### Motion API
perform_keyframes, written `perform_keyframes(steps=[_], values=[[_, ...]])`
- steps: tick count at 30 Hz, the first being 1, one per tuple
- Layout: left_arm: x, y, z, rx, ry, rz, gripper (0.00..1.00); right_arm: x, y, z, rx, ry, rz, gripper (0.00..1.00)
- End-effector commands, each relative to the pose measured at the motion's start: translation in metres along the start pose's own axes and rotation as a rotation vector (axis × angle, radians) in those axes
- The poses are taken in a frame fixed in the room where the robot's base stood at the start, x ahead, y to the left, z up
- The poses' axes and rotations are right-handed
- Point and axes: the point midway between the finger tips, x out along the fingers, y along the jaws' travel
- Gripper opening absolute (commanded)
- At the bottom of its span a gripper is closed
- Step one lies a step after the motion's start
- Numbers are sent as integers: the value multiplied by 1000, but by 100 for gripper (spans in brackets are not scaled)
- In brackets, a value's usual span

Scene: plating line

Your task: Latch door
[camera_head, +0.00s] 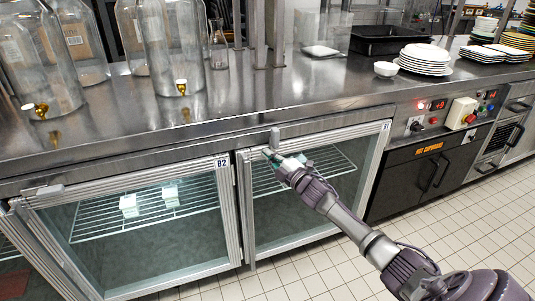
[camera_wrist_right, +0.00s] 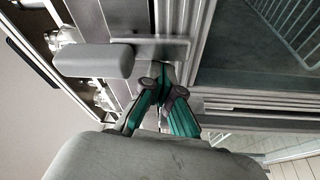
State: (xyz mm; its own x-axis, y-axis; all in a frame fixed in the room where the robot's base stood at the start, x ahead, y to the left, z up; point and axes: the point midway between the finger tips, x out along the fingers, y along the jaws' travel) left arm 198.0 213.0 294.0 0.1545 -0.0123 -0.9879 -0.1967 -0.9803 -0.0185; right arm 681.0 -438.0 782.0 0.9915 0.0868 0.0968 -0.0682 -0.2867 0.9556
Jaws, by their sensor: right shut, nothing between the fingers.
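A counter-front cabinet has two glass doors. The left door (camera_head: 232,225), labelled B2, has a small grey latch handle (camera_head: 50,190) lying flat at its top left. My right gripper (camera_head: 270,154) is shut and empty just below that upright handle, in front of the door frame. In the right wrist view the gripper's green-sided fingers (camera_wrist_right: 164,84) are together beside the latch's grey handle (camera_wrist_right: 95,60) and plate. I cannot tell whether they touch it. My left gripper is out of view.
Above, the steel counter (camera_head: 270,95) holds glass dispensers (camera_head: 173,50) at left, and a black tray (camera_head: 392,40) and stacked plates (camera_head: 425,60) at right. White boxes (camera_head: 128,205) sit on a wire shelf behind B2. Tiled floor (camera_head: 450,225) is open at right.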

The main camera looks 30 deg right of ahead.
Motion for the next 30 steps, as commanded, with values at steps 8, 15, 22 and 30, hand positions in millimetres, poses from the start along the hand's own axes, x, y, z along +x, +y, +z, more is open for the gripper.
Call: perform_keyframes(steps=[8, 15, 22, 30], values=[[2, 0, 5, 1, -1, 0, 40, -1, 0, 3, -67, -2, -23, 0], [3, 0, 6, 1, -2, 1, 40, -1, 0, 4, -76, -3, -26, 0], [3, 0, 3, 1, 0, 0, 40, -1, 0, 5, -76, -4, -26, 0], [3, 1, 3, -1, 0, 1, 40, -17, -1, 5, -75, -4, -28, 0]])
